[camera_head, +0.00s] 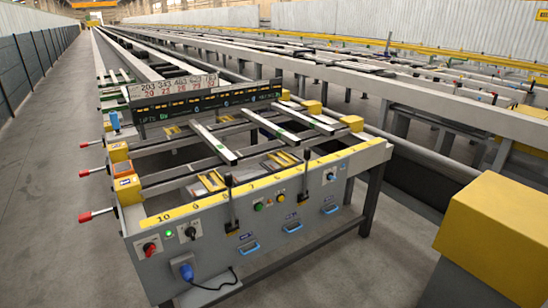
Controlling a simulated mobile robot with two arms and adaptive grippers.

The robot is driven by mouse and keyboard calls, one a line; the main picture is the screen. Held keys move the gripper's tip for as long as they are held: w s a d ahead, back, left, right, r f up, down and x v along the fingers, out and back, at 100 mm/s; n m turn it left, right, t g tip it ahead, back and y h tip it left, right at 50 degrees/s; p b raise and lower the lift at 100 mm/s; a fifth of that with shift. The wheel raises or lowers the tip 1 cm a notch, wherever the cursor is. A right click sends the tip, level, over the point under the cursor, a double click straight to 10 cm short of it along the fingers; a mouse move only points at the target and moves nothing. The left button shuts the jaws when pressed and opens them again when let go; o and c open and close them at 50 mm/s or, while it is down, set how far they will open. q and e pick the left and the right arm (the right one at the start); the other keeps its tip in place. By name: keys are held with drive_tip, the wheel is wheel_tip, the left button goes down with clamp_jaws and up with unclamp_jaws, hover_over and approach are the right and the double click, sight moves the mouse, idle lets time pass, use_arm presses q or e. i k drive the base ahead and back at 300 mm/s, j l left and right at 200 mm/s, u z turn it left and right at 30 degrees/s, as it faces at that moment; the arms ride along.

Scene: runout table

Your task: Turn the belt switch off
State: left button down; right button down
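The runout table's grey front panel (213,252) faces me with several controls. A red rotary switch (149,248) sits at its left end, with a lit green lamp (169,233) just right of it. A black rotary switch on a pale plate (190,233) is further right. A small blue-marked knob (331,176) is near the panel's right end. The labels are too small to read, so I cannot tell which one is the belt switch. Neither of my grippers is in view.
Green, yellow and red buttons (281,197) and two black levers (231,205) are mid-panel. Blue handles (249,247) and a blue plug with a cable (187,272) are lower. Red-tipped levers (86,216) stick out left. A yellow-topped block (497,233) stands right. The front floor is clear.

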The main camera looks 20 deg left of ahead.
sight(149, 248)
drive_tip(key=u, duration=1.55)
